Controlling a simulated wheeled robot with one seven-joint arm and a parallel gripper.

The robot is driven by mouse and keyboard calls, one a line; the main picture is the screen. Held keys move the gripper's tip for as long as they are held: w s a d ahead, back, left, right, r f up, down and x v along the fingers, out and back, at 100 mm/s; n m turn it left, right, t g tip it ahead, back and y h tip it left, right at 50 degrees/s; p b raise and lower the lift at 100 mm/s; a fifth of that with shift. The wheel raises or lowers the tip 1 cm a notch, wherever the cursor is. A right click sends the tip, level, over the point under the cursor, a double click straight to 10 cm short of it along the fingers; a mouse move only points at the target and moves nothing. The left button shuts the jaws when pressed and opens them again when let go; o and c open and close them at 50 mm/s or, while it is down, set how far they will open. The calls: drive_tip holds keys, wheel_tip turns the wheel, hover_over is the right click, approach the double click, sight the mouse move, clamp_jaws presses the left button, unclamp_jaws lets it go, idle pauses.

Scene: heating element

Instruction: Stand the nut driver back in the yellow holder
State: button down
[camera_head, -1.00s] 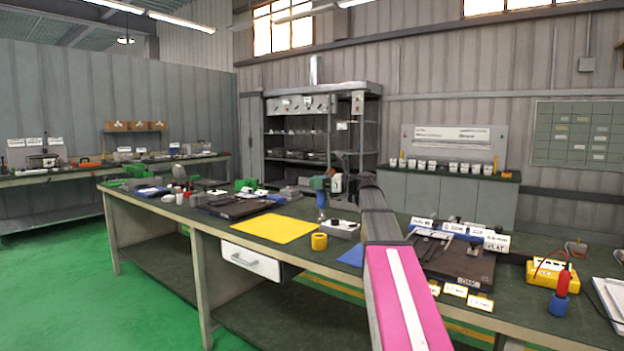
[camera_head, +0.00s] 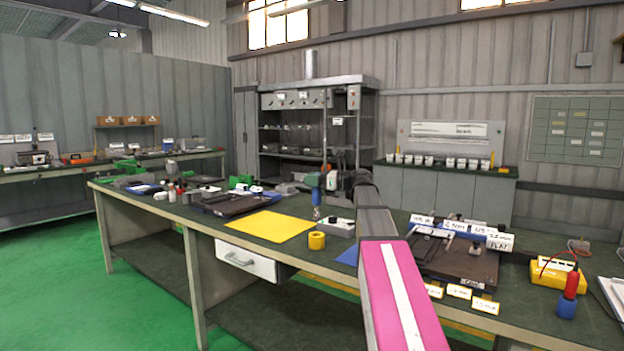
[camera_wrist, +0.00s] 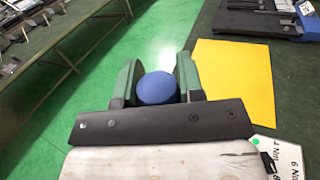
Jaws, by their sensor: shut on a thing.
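The nut driver has a blue handle (camera_head: 313,181) and hangs about upright, its lower end pointing down over the bench. My gripper (camera_head: 320,180) is shut on the handle. In the wrist view the round blue handle end of the nut driver (camera_wrist: 157,88) sits between the two green fingers of my gripper (camera_wrist: 157,80). The yellow holder (camera_head: 317,241), a short round cup, stands on the bench just below the driver in the head view. A gap shows between the driver's lower end and the holder. The holder is not visible in the wrist view.
A flat yellow mat (camera_head: 268,226) lies left of the holder. Dark trays (camera_head: 238,200) lie farther left, and a labelled tool rack (camera_head: 460,258) stands to the right. The holder is near the bench's front edge.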

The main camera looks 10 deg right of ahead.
drive_tip(key=shift+f, duration=5.45)
drive_tip(key=c, duration=0.7)
unclamp_jaws()
drive_tip(key=shift+o, duration=0.2)
drive_tip(key=shift+f, duration=0.1)
drive_tip(key=v, duration=1)
drive_tip(key=shift+s+d, duration=0.15)
drive_tip(key=shift+d, duration=0.25)
